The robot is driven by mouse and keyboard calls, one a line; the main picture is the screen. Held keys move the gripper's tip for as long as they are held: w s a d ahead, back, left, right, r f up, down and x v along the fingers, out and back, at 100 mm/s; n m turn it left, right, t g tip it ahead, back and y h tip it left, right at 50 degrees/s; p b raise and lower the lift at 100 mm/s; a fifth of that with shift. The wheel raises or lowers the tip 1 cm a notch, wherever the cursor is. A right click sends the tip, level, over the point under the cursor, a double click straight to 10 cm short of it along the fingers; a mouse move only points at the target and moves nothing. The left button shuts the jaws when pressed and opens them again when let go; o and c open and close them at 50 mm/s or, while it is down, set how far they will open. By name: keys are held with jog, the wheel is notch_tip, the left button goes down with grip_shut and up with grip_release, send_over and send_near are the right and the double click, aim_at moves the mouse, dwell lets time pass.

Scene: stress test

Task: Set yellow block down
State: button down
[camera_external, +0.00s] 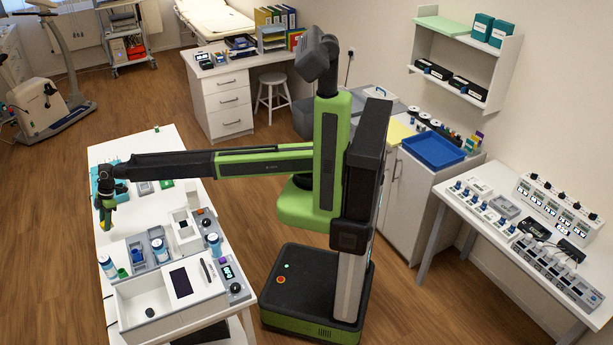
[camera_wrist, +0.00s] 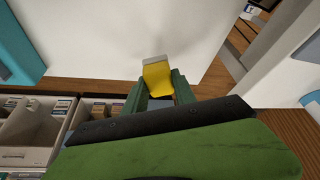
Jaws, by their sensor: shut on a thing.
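The yellow block (camera_wrist: 157,76) is between the two green fingers of my gripper (camera_wrist: 160,88) in the wrist view, with a paler grey-white end face. My gripper is shut on it. In the external view my gripper (camera_external: 104,216) points down at the left edge of the white table (camera_external: 135,222), with a little yellow showing at its fingers. In the wrist view the white tabletop (camera_wrist: 110,40) is behind the block. I cannot tell how high the block is above it.
A teal object (camera_wrist: 20,45) is at the wrist view's left edge. An open compartmented container (camera_wrist: 30,130) is at its lower left. In the external view, a white tray (camera_external: 150,312), tubes and devices crowd the table's near end. A patch of table beside my gripper is bare.

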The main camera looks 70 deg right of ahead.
notch_tip(320, 180, down, 4)
jog(key=b, duration=0.4)
jog(key=shift+f, duration=0.25)
jog(key=shift+r, duration=0.3)
jog(key=shift+f, duration=0.25)
jog(key=c, duration=1)
grip_release()
jog(key=shift+r, duration=0.1)
jog(key=p+v, duration=1.1)
jog(key=v, duration=0.1)
jog(key=shift+s+d+r, duration=0.1)
jog(key=shift+s+d, duration=0.05)
